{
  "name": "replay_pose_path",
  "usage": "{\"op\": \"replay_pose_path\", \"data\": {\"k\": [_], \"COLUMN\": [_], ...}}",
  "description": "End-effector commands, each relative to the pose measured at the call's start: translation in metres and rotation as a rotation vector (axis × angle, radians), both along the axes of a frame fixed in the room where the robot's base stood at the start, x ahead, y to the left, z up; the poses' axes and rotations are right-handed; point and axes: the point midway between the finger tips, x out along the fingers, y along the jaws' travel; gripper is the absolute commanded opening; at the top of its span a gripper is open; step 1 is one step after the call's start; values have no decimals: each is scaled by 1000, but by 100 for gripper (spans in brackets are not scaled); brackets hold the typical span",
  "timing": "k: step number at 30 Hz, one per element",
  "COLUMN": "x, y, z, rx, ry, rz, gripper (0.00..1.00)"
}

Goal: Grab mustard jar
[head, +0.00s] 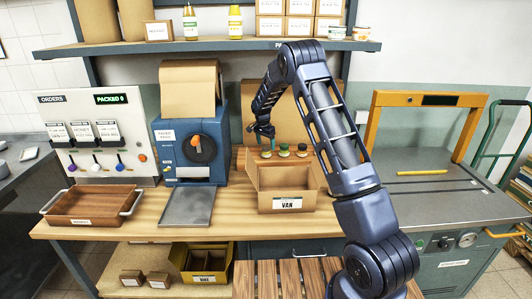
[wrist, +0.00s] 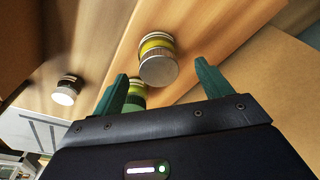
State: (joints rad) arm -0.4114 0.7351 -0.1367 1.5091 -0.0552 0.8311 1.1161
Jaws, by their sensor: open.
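Several small jars stand in a row behind the open VAN box in the head view. They are a left one (head: 266,154), a middle one (head: 284,150) and a right one (head: 302,150). My gripper (head: 262,131) is above the left end of this row. In the wrist view my gripper (wrist: 161,72) is open, with a yellow-banded jar (wrist: 157,47) with a pale lid ahead of and between its green fingers. A second yellow-green jar (wrist: 138,87) is partly hidden by the left finger. A dark jar (wrist: 70,81) stands farther left. I cannot read which is mustard.
The cardboard VAN box (head: 287,206) stands in front of the jars. A blue machine (head: 190,165) and a metal tray (head: 187,207) are to its left, a wooden tray (head: 85,205) farther left. A shelf (head: 120,48) runs above.

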Motion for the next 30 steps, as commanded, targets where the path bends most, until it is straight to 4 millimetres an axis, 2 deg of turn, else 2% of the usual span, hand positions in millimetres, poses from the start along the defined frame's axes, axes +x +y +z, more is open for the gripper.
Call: {"op": "replay_pose_path", "data": {"k": [10,18,26,27,30], "x": [2,3,2,3,3], "y": [-3,-3,-3,-3,-3], "z": [-44,-47,-47,-47,-47], "rx": [1,1,1,1,1], "ry": [2,2,2,0,0], "rz": [1,1,1,1,1], "gripper": [78,78,27,23,23]}}
